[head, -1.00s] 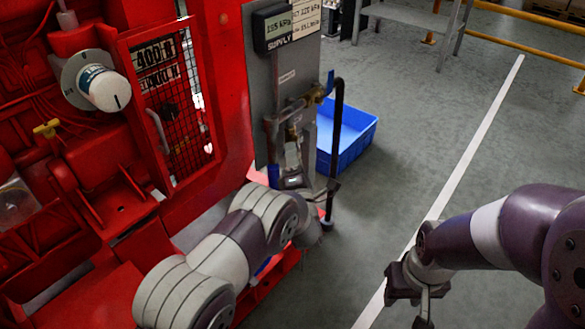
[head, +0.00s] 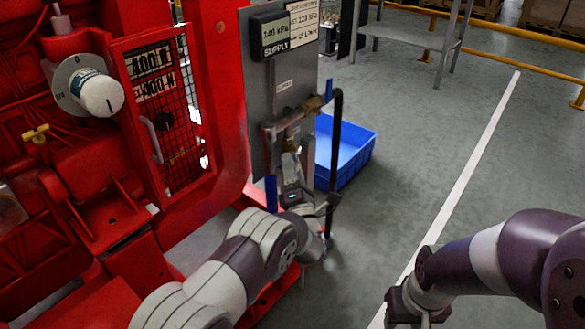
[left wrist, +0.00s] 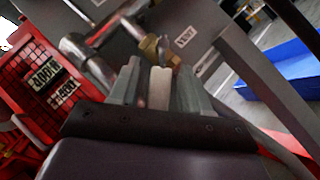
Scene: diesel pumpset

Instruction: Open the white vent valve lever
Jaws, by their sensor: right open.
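The white vent valve lever (left wrist: 160,88) stands between the two fingers of my left gripper (left wrist: 158,88) in the left wrist view. Narrow gaps seem to show on both sides of it, so the fingers are around it rather than clearly clamped. The brass valve body (left wrist: 150,46) is just beyond, beside a VENT label (left wrist: 186,38). In the head view my left gripper (head: 292,192) is at the pipework below the grey panel (head: 285,92); the lever is small and hard to make out there. My right gripper (head: 408,305) is open and empty over the floor.
The red pumpset frame (head: 225,100) with a mesh guard is close on the left. A black upright hose (head: 337,140) and a blue crate (head: 350,160) are right of the panel. The supply display (head: 275,35) reads about 140 kPa. The floor at right is clear.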

